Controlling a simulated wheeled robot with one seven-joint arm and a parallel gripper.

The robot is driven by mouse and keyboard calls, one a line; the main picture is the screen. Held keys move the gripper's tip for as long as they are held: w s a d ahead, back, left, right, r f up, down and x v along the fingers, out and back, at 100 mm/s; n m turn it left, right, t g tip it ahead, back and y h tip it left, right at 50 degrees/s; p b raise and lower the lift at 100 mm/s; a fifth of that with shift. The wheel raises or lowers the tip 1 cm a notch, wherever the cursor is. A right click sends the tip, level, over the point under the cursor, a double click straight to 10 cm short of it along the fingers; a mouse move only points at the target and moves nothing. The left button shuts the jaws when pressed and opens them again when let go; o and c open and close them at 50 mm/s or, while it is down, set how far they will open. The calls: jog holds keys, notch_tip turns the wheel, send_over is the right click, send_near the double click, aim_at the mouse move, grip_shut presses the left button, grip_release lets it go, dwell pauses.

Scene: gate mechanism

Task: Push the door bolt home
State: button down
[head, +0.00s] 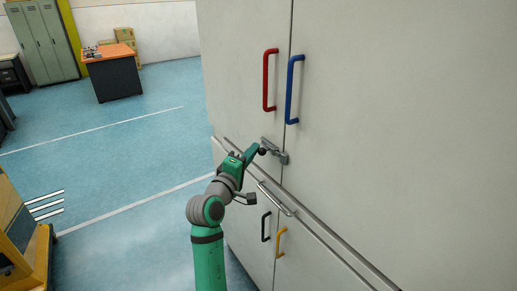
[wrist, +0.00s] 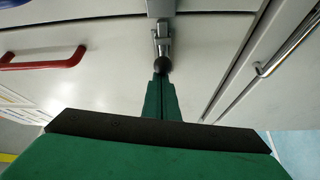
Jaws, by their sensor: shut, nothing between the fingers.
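The door bolt (head: 277,152) is a grey metal slide bolt on the pale cabinet front, low beside the seam between the two upper doors. Its dark round knob (head: 262,151) is at the left end in the head view. In the wrist view the metal bolt (wrist: 162,30) is at top centre, with the knob (wrist: 162,65) below it. My green gripper (head: 255,148) is shut and empty, its tips right at the knob. In the wrist view the fingertips (wrist: 160,77) meet the knob's lower edge; I cannot tell whether they touch. The bolt's far end is hard to make out.
A red handle (head: 266,80) and a blue handle (head: 290,90) stand out from the doors above. A long metal rail (head: 335,236), a silver handle (head: 275,199), a black handle (head: 265,227) and a yellow handle (head: 280,242) lie below. Open blue floor is on the left.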

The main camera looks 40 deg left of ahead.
jog(key=shift+s+d, duration=0.25)
jog(key=shift+d, duration=0.1)
jog(key=shift+w, duration=0.1)
jog(key=s+a, duration=0.2)
jog(key=s, duration=0.7)
jog(key=shift+s+a, duration=0.25)
jog(key=shift+s, duration=0.1)
dwell(0.8)
